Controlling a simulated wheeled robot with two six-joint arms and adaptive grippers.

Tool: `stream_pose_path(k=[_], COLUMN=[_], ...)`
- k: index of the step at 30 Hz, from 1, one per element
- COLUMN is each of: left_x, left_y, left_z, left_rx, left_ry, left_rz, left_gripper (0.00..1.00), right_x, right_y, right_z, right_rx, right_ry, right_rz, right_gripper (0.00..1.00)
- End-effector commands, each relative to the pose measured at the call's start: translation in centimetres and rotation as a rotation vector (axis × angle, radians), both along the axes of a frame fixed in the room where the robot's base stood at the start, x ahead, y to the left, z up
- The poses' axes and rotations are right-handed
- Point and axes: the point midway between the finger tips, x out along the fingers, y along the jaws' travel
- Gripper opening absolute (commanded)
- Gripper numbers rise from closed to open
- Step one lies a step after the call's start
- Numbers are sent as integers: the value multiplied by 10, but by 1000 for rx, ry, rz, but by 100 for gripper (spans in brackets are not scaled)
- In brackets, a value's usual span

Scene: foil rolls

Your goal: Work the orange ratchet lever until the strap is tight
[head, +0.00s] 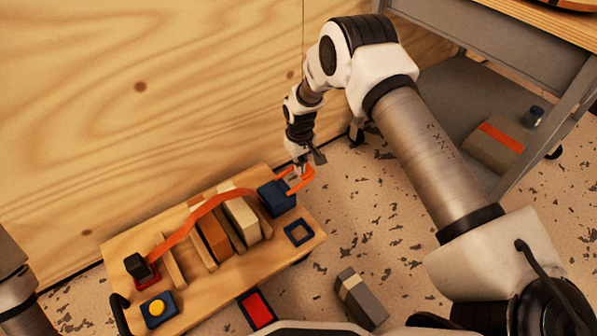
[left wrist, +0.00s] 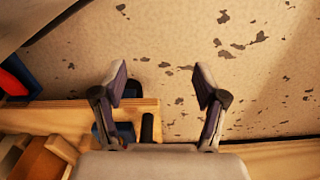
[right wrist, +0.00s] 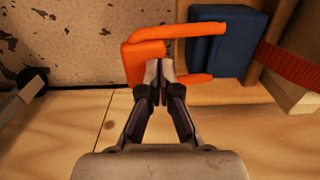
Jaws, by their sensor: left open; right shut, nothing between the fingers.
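The orange ratchet lever (head: 300,180) is a U-shaped handle on the blue ratchet block (head: 277,197) at the right end of a wooden board. An orange strap (head: 190,222) runs from there over several blocks to a dark post at the left end. My right gripper (head: 304,165) is at the lever. In the right wrist view its closed fingertips (right wrist: 160,75) overlap the lever's crossbar (right wrist: 130,65); nothing is between them, and I cannot tell whether they touch it. My left gripper (left wrist: 160,85) is open and empty, with the board's end and bare floor in view.
The wooden board (head: 200,283) stands beside a plywood wall (head: 150,100). It carries a yellow button (head: 157,308) and a blue square frame (head: 299,232). A red and blue tray (head: 257,309) and a grey block (head: 361,298) lie on the floor. A grey cart (head: 560,100) stands at right.

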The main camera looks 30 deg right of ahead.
Motion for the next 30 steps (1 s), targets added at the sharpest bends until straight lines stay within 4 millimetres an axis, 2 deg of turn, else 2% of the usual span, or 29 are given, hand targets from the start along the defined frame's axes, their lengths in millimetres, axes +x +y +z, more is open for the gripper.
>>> stream_pose_path(k=[9, 14, 22, 30], left_x=[0, 0, 0, 0], left_y=[0, 0, 0, 0], left_z=[-8, 1, 32, 32], left_rx=[0, 0, 0, 0], left_ry=[0, 0, 0, 0], left_rz=[0, 0, 0, 0], left_gripper=[72, 72, 72, 72], right_x=[0, 0, 0, 0], right_y=[0, 0, 0, 0], right_z=[-18, -8, 22, 23], right_rx=[0, 0, 0, 0], right_ry=[2, 1, 1, 1], right_rz=[0, 0, 0, 0], right_gripper=[0, 0, 0, 0])
